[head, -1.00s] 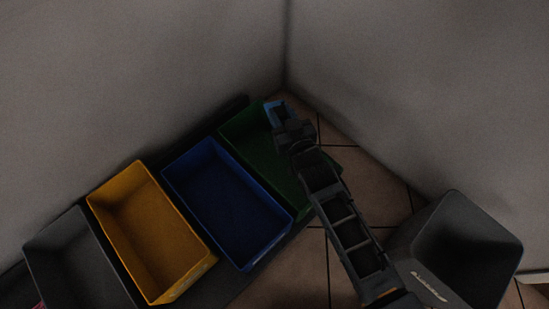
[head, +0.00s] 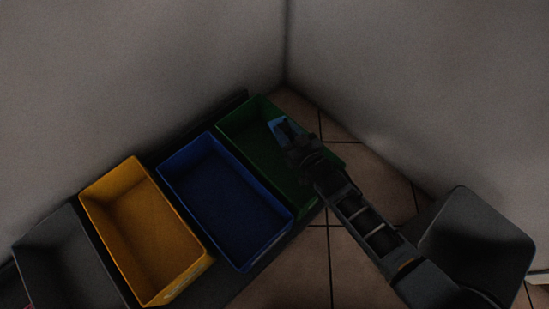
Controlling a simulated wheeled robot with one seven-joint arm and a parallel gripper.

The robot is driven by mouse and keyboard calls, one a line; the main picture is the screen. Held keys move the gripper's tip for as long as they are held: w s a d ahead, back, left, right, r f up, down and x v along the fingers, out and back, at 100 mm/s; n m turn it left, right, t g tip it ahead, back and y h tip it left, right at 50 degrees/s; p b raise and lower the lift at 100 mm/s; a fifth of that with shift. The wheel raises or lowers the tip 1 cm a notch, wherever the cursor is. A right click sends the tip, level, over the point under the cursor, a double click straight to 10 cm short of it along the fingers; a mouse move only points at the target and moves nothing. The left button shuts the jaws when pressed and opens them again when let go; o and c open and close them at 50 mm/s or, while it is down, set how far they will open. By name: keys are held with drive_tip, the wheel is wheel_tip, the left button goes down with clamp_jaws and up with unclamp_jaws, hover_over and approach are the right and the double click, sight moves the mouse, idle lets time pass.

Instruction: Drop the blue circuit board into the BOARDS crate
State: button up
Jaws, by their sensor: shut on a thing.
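The blue circuit board (head: 276,127) shows as a small light-blue piece at the tip of my gripper (head: 285,133). My gripper is shut on it and holds it over the green crate (head: 253,157). My gripper and arm hide part of the board and the right side of that crate. I cannot read a BOARDS label on any crate from here. How high the board is above the crate floor is hard to tell.
A blue crate (head: 222,200), a yellow crate (head: 146,232) and a grey crate (head: 67,262) stand in a row to the left of the green one. A dark grey bin (head: 475,240) stands at the right. Walls meet behind; tiled floor (head: 300,262) lies between.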

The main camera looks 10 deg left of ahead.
wheel_tip(320, 180, down, 2)
drive_tip(key=shift+b, duration=0.6)
drive_tip(key=shift+r, duration=0.1)
drive_tip(key=o, duration=1.1)
drive_tip(key=shift+s+d+r+p, duration=0.25)
drive_tip(key=shift+s+d+p, duration=0.1)
drive_tip(key=shift+p, duration=0.55)
drive_tip(key=shift+f+p+v, duration=0.2)
drive_tip(key=shift+p+v, duration=3.15)
drive_tip(key=shift+p, duration=0.05)
